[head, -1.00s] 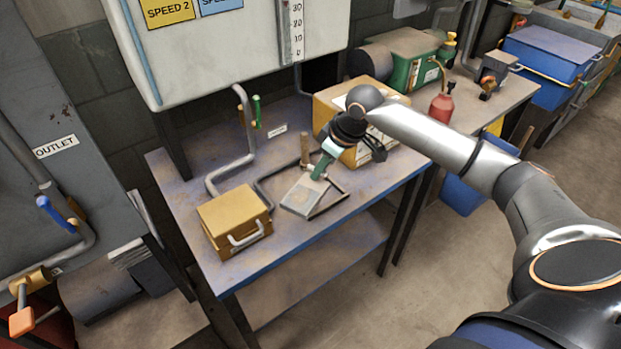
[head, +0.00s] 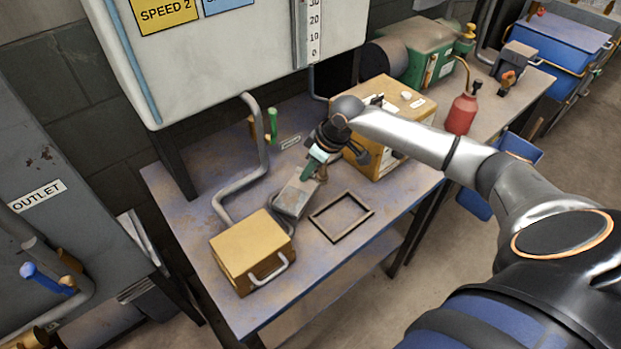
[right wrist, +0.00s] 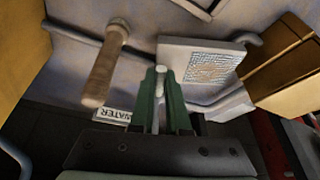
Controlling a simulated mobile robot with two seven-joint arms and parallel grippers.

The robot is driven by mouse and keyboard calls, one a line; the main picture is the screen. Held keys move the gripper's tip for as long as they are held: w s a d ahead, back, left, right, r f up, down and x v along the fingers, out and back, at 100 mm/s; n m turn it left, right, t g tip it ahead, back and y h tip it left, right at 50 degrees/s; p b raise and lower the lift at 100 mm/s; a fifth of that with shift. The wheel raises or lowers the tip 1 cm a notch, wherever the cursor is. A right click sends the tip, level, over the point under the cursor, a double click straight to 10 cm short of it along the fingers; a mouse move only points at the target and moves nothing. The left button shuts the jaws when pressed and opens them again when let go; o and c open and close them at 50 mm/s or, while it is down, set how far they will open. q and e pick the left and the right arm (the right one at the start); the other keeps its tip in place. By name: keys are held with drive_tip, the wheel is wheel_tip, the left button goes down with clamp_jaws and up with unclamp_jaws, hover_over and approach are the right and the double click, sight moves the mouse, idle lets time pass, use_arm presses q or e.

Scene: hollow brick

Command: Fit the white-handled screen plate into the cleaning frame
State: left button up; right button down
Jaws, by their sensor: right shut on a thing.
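The screen plate (head: 294,199) is a grey square held above the work table, left of the cleaning frame. In the right wrist view its mesh window (right wrist: 213,66) and short white handle show. My right gripper (head: 307,172) has green fingers shut on that handle; they also show in the right wrist view (right wrist: 161,84). The cleaning frame (head: 324,232) is a thin dark open square lying empty on the table. One corner of it shows at the top of the right wrist view (right wrist: 197,8). My left gripper is not in view.
A yellow box with a grey handle (head: 247,247) stands front left. A bent grey pipe (head: 259,150) rises behind the plate. A larger yellow box (head: 405,125) stands behind my gripper. A wooden upright handle (right wrist: 104,66) is close beside my fingers. Table space right of the frame is clear.

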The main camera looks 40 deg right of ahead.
sight(309, 181)
drive_tip(key=shift+f, duration=2.1)
drive_tip(key=c, duration=0.9)
unclamp_jaws()
drive_tip(key=v, duration=1.2)
